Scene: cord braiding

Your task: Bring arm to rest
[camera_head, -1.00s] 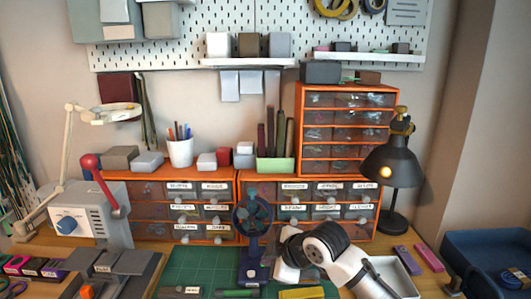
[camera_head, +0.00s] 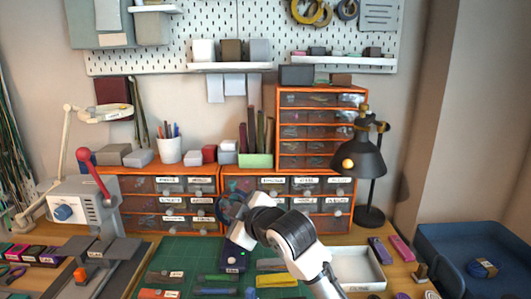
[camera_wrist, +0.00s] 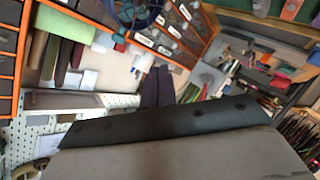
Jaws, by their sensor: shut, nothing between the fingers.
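My gripper (camera_wrist: 158,72) shows in the wrist view as two dark fingers side by side, shut, with nothing between them. In the head view my white and black arm (camera_head: 290,235) reaches up from the lower right. Its bent end is in front of the drawers and partly covers a dark blue stand (camera_head: 232,257) with a round disc (camera_head: 229,208). The fingers are hard to make out there. The disc also shows at the top of the wrist view (camera_wrist: 135,10). I cannot tell whether the arm touches the stand.
A green mat (camera_head: 180,258) holds several small tools. A white tray (camera_head: 357,268) lies right of the arm, and a black lamp (camera_head: 363,160) stands behind it. Orange drawers (camera_head: 322,97) line the back. A grey machine (camera_head: 80,207) is at left, a blue bin (camera_head: 470,238) at right.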

